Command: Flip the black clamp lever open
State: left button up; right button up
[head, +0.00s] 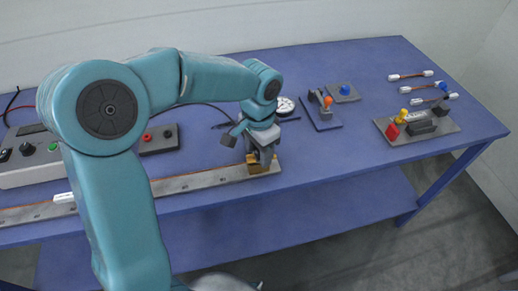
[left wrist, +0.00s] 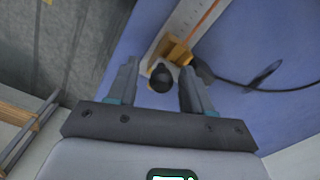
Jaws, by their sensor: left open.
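In the left wrist view, a round black knob (left wrist: 161,78), which looks like the end of the black clamp lever, lies between the fingers of my left gripper (left wrist: 159,72). The gripper is open, with a finger on each side of the knob; I cannot tell whether either touches it. A brass-yellow block (left wrist: 178,52) sits just beyond the knob on a pale rail. In the head view my left gripper (head: 262,156) points down over the rail's right end, beside the brass block (head: 254,166). It hides the lever there. My right gripper is not in view.
The rail (head: 190,184) runs along the front edge of the blue table (head: 340,145). A control box (head: 35,155) and a red-button box (head: 158,139) stand left. A dial gauge (head: 285,106), orange-tipped lever (head: 325,105) and grey plate with coloured parts (head: 415,125) stand right.

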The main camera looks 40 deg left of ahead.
pick_arm(q)
jog(key=shift+w+f, duration=0.15)
jog(key=shift+w, duration=0.1)
jog(key=shift+s, duration=0.2)
grip_shut()
